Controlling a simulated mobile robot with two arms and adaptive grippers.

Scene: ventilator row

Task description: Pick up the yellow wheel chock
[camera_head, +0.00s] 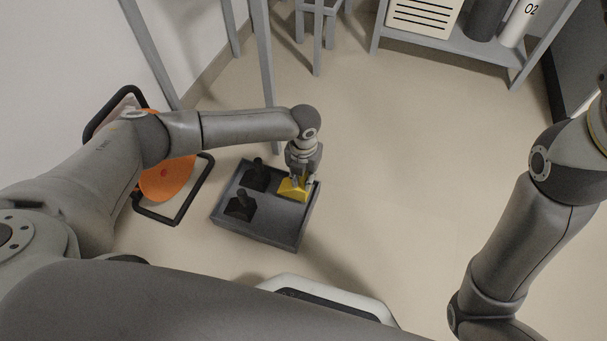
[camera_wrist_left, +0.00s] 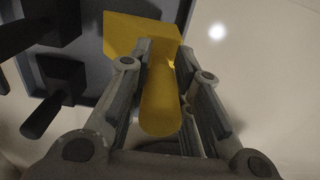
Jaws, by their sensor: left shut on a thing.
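The yellow wheel chock (camera_head: 291,190) is in the grey tray (camera_head: 262,233), in its far right part. In the left wrist view the yellow chock (camera_wrist_left: 150,42) shows its wedge body and an upright handle between my fingers. My left gripper (camera_head: 299,180) comes down from above and is shut on the handle; it also shows in the left wrist view (camera_wrist_left: 162,75). I cannot tell whether the chock touches the tray floor. My right arm shows at the right, but its gripper is out of view.
Two black chocks with handles, one farther (camera_head: 256,178) and one nearer (camera_head: 240,206), stand in the tray left of the yellow one. An orange item on a black frame (camera_head: 168,180) lies left of the tray. A grey shelf (camera_head: 455,42) stands behind. Floor right of the tray is clear.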

